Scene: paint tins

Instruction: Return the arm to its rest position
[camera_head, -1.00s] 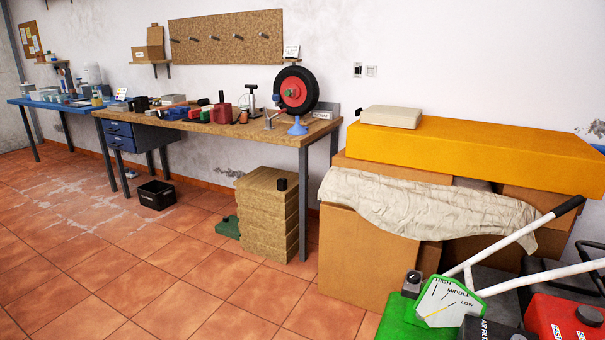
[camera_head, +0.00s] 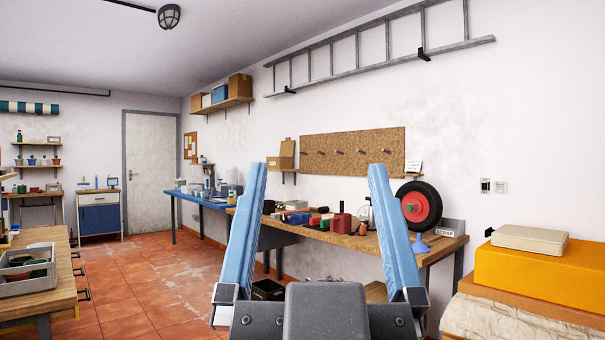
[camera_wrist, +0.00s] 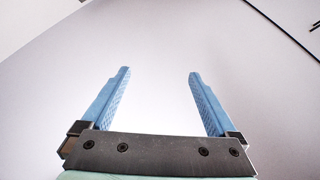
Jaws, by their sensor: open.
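My gripper (camera_head: 318,190) is raised in the lower middle of the head view, with its two blue fingers pointing up and spread wide apart. Nothing is between the fingers. In the wrist view my gripper (camera_wrist: 160,82) is also open and empty, against a pale plain surface. In the head view the fingers and the dark gripper body hide part of the wooden workbench and the floor behind them. No paint tin can be made out clearly.
A wooden workbench (camera_head: 433,247) with tools and a wheel (camera_head: 432,222) runs along the right wall. A yellow box (camera_head: 520,272) is at the right. A wooden table (camera_head: 60,298) with a grey tray (camera_head: 30,287) stands at the left. Tiled floor (camera_head: 140,300) lies open between.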

